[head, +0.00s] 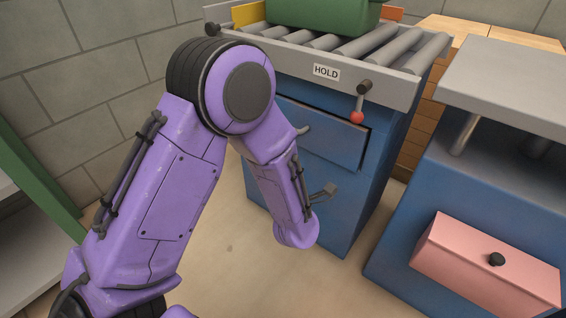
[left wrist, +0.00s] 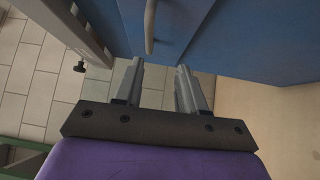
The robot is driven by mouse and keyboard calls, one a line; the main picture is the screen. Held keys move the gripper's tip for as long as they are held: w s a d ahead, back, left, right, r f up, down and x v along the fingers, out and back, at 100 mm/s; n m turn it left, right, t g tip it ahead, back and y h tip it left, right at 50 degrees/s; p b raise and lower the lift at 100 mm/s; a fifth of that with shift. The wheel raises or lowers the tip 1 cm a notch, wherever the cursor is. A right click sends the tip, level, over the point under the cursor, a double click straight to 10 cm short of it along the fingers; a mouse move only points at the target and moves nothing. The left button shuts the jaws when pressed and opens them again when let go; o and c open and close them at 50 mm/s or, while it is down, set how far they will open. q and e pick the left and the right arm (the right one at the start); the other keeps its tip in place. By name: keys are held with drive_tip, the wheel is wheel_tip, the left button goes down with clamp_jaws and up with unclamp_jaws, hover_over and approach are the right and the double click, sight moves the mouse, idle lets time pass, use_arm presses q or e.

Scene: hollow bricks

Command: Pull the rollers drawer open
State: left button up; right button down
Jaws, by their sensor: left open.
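The rollers drawer (head: 335,138) is the upper front in the blue cabinet under the roller conveyor. A dark gap shows along its top and right edges. Its grey handle (head: 303,130) is partly covered by my purple left arm; in the left wrist view the handle (left wrist: 150,25) sticks in from the top. My left gripper (left wrist: 159,68) is open and empty, its two grey fingers pointing at the blue front. The handle lies ahead of the gap between the fingertips, closer to the left finger; contact cannot be told. In the head view my forearm hides most of the gripper.
The conveyor frame has a "HOLD" label (head: 326,72) and a red-tipped lever (head: 357,117). A green bin (head: 325,17) sits on the rollers. At right stands a blue unit with a pink drawer (head: 485,265). A green-edged shelf (head: 35,185) is at left. Some floor is free between.

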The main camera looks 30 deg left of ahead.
use_arm(q)
drive_tip(key=w+a+r+n+y+b, duration=0.1)
drive_tip(key=w+a+r+n+b, duration=0.1)
drive_tip(key=w+a, duration=0.5)
drive_tip(key=shift+w+r+b, duration=0.15)
drive_tip(key=shift+w+b, duration=0.45)
drive_tip(key=shift+b, duration=0.05)
drive_tip(key=shift+d, duration=0.1)
clamp_jaws()
use_arm(e)
drive_tip(key=shift+n, duration=0.3)
drive_tip(key=f, duration=0.5)
drive_tip(key=shift+s+a, duration=0.2)
drive_tip(key=shift+s, duration=0.2)
